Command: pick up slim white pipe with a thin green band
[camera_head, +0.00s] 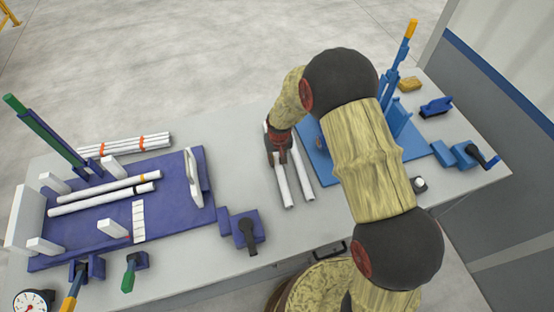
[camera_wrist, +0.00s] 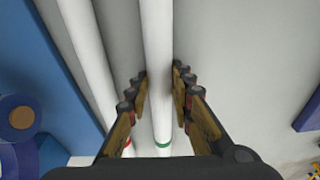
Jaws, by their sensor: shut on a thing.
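The slim white pipe with a thin green band (camera_wrist: 160,115) runs lengthwise between my gripper's fingers (camera_wrist: 160,75) in the wrist view. The fingers are shut on it, one on each side, and the green band shows near the palm. In the head view this pipe (camera_head: 284,187) is the left one of a close pair, and my gripper (camera_head: 279,157) is at its far part. I cannot tell whether the pipe is lifted off the table. A second white pipe with a red band (camera_wrist: 88,55) lies beside it, and it also shows in the head view (camera_head: 302,178).
A blue board (camera_head: 318,160) lies just right of the pair. A purple fixture (camera_head: 190,212) with white blocks and two banded pipes stands left. A bundle of white pipes (camera_head: 125,143) is behind it. A purple clamp block (camera_head: 243,230) sits near the front edge.

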